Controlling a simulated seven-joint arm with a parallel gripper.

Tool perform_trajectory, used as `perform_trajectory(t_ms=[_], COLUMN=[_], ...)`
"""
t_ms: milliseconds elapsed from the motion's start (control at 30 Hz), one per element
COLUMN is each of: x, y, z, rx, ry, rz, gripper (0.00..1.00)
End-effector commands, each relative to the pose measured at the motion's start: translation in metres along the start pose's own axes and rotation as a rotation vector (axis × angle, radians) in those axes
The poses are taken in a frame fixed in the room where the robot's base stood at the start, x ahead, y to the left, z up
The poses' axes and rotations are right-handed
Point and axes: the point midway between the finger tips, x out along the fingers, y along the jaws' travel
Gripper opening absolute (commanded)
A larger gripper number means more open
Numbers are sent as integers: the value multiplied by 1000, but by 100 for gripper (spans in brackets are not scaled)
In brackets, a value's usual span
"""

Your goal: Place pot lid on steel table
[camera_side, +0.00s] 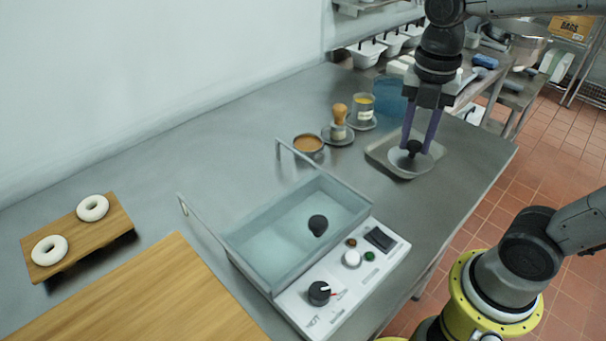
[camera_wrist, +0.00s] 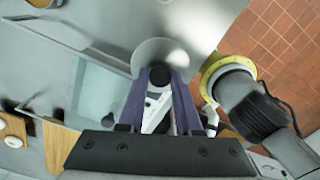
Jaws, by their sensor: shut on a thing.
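The pot lid (camera_side: 402,164) is a small round grey metal disc with a black knob. My gripper (camera_side: 413,148) points down with its two purple fingers shut on the knob. In the side view the lid overlaps a shallow metal tray (camera_side: 379,154) near the right edge of the steel table (camera_side: 447,190); I cannot tell whether it touches the tray. In the wrist view the lid (camera_wrist: 152,48) sits beyond the fingertips of my gripper (camera_wrist: 160,77), with bare steel table (camera_wrist: 190,20) beside it.
A rectangular water-filled kettle (camera_side: 275,228) with raised handles and a control panel (camera_side: 340,275) stands in the middle. A black knob-like object (camera_side: 318,225) shows in it. Cups and a wooden-handled tool (camera_side: 339,116) stand behind. Bagels (camera_side: 92,208) lie on a board at left.

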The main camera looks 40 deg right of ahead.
Motion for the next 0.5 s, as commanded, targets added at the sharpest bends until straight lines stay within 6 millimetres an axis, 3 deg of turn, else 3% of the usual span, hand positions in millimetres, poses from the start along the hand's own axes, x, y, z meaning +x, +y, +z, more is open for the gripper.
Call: perform_trajectory(t_ms=[500], x=[54], y=[91], z=[40], rx=[0], ry=[3], rz=[-6], gripper=[0])
